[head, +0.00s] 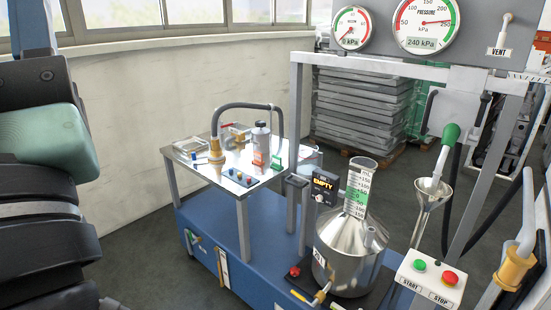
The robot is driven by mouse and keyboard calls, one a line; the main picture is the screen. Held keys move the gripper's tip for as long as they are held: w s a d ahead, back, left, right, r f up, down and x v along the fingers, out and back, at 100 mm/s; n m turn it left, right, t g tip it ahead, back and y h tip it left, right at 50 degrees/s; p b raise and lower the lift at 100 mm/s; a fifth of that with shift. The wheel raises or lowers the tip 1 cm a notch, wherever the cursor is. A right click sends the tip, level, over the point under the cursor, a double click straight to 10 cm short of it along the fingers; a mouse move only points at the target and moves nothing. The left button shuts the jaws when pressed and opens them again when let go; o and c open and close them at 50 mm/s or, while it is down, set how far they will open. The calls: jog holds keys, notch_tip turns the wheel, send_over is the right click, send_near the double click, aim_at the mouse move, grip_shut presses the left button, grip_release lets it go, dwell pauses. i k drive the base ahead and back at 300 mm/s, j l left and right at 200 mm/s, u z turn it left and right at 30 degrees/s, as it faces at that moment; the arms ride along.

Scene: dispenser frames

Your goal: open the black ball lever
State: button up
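I cannot pick out a black ball lever with certainty. A small dark knob (486,97) shows on the pale machinery at the right, below the gauge panel, but it is too small to tell whether it is the lever's ball or how the lever is set. My gripper's fingertips are not in view. Large black and teal parts of my own arm fill the left edge and hide what is behind them.
A steel vessel (340,262) with a graduated cylinder stands on a blue base (262,250). A metal side table (205,172) carries a bottle and fittings.

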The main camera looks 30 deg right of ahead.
aim_at(484, 98)
jog(key=z, duration=2.55)
